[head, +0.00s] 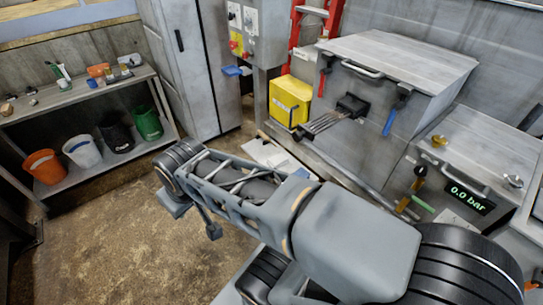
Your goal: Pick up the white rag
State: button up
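A pale, flat piece (268,153) lies low beside the yellow box, partly hidden behind my arm. It may be the white rag, but I cannot tell cloth from paper at this size. My arm reaches across the middle of the head view toward the left. Grey parts that look like my gripper (193,216) hang below the far end of the arm, above the brown floor. They are apart from the pale piece. My arm hides much of this end, and I see nothing held there. Whether the gripper is open or shut is unclear.
A shelf (75,94) at left carries small items above orange, white, black and green buckets. A grey cabinet (190,65) stands behind. The compactor (390,75), yellow box (290,98) and panel reading 0.0 bar (468,198) are at right. Brown floor at left is clear.

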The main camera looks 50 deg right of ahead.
aim_at(281, 160)
jog(key=z, duration=0.6)
jog(key=i, duration=0.8)
jog(key=z, duration=1.1)
jog(key=i, duration=0.25)
jog(key=z, duration=0.2)
